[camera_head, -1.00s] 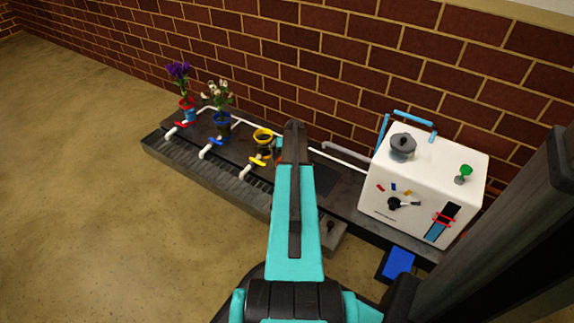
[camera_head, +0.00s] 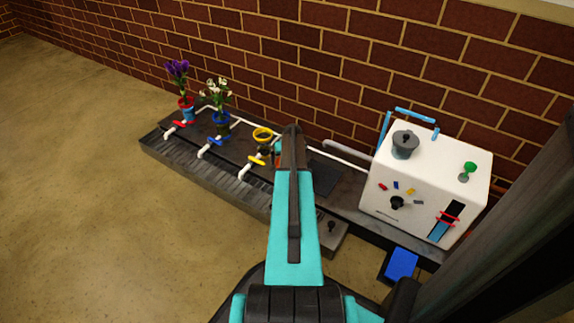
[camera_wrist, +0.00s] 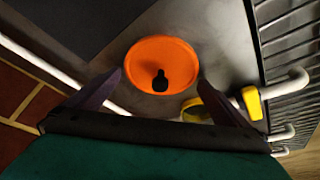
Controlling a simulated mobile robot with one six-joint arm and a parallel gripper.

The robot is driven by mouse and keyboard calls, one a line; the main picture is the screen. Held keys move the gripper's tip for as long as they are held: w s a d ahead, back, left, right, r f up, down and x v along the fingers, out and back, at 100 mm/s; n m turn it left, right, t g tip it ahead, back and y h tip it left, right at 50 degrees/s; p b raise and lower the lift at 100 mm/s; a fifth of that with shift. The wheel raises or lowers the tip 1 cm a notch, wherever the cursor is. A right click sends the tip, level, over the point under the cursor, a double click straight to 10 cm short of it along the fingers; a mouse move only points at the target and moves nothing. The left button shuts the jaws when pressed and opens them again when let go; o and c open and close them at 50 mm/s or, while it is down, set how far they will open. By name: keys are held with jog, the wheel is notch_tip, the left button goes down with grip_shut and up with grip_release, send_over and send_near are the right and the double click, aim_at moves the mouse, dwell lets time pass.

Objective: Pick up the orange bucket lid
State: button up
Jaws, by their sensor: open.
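The orange bucket lid (camera_wrist: 150,52) is a round disc with a dark knob and lies on the dark station surface in the wrist view. My gripper (camera_wrist: 160,78) is open and empty. Its two dark fingertips are on either side of the lid's near part in that picture. I cannot tell how high the fingers are above the lid. In the head view my arm hides most of the gripper and the lid.
A yellow pot (camera_head: 263,134) stands beside my arm, with a yellow valve (camera_wrist: 252,103) close by. Blue (camera_head: 221,120) and red (camera_head: 187,103) pots with flowers stand further left. A white machine (camera_head: 430,185) stands right. A brick wall is behind.

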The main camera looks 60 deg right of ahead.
dwell(0.4)
jog(key=c, duration=0.8)
jog(key=shift+o, duration=0.2)
jog(key=shift+r, duration=0.1)
jog(key=shift+r+p, duration=0.45)
jog(key=shift+r, duration=0.2)
notch_tip(320, 180, up, 3)
jog(key=shift+f+p, duration=0.15)
jog(key=shift+p, duration=0.7)
jog(key=s+a+p, duration=0.1)
jog(key=s+a, duration=0.2)
jog(key=s, duration=0.1)
jog(key=s+a+p, duration=0.2)
jog(key=s+a, duration=0.1)
jog(key=s, duration=0.1)
jog(key=s+a+r+p, duration=0.1)
jog(key=s+a, duration=0.3)
jog(key=shift+s, duration=0.3)
